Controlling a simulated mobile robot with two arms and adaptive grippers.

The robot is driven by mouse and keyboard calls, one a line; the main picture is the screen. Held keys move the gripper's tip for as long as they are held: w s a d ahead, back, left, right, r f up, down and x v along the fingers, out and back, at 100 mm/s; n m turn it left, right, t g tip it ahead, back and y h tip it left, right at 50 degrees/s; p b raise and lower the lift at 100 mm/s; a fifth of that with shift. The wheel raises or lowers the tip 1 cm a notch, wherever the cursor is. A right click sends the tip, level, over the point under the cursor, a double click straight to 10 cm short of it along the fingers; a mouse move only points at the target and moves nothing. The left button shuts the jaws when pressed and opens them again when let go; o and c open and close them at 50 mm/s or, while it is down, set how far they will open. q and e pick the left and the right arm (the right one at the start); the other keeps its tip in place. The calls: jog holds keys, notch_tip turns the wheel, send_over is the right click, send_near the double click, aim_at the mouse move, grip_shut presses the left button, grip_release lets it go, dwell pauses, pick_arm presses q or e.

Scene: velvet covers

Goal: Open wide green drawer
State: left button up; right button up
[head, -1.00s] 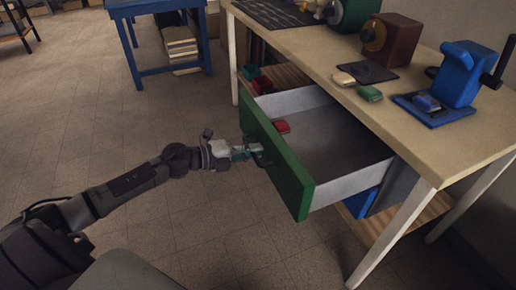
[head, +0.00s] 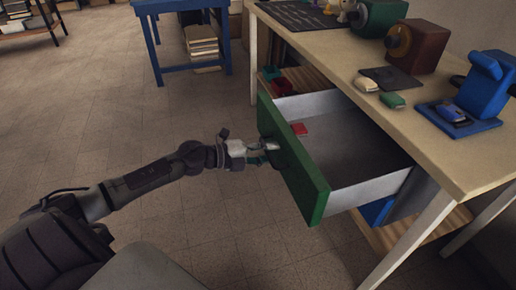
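The wide green drawer (head: 310,186) stands pulled well out from under the workbench. Its grey interior shows, with a small red object (head: 299,129) lying inside near the front. My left gripper (head: 268,150) is at the dark handle on the drawer's green front. Its fingers overlap the handle, and at this size I cannot tell whether they are closed on it. My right gripper is not in view.
The workbench top (head: 345,62) carries a blue device (head: 485,85), a brown box (head: 417,45) and small blocks. A lower shelf and a blue bin (head: 377,211) sit beneath. A blue table (head: 181,73) stands behind.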

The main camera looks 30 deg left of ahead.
pick_arm(q)
jog(key=v, duration=1.2)
jog(key=shift+f, duration=0.1)
